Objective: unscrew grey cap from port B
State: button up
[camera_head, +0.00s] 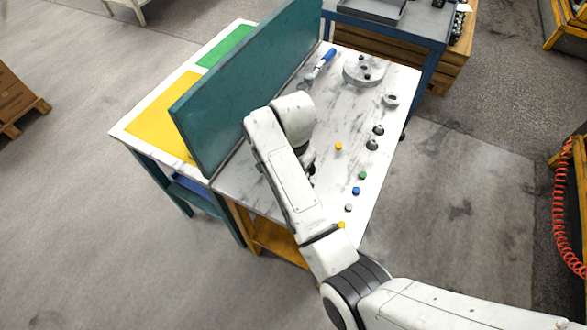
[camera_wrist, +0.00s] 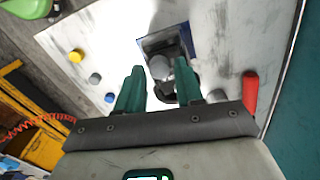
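A round grey cap (camera_wrist: 160,67) shows between my two green fingertips in the wrist view. It sits on a dark part (camera_wrist: 172,48) that looks like the motor, with a blue edge beside it. My gripper (camera_wrist: 159,78) is open, its fingers on either side of the cap with gaps visible. Whether a finger touches the cap I cannot tell. No port letter is readable. In the head view my arm covers the gripper and most of the motor.
The white worktop (camera_head: 335,115) has a teal upright panel (camera_head: 245,85) along its left. Loose caps lie on the right side: yellow (camera_head: 338,146), green (camera_head: 362,175), blue (camera_head: 356,190) and grey (camera_head: 348,207). A round flange (camera_head: 363,70) and a blue-handled tool (camera_head: 328,54) lie at the back.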

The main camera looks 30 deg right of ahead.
dwell(0.7)
grip_shut()
jog(key=n, duration=0.5)
jog(key=shift+n, duration=0.4)
jog(key=n, duration=0.4)
jog(key=shift+r, duration=0.1)
grip_release()
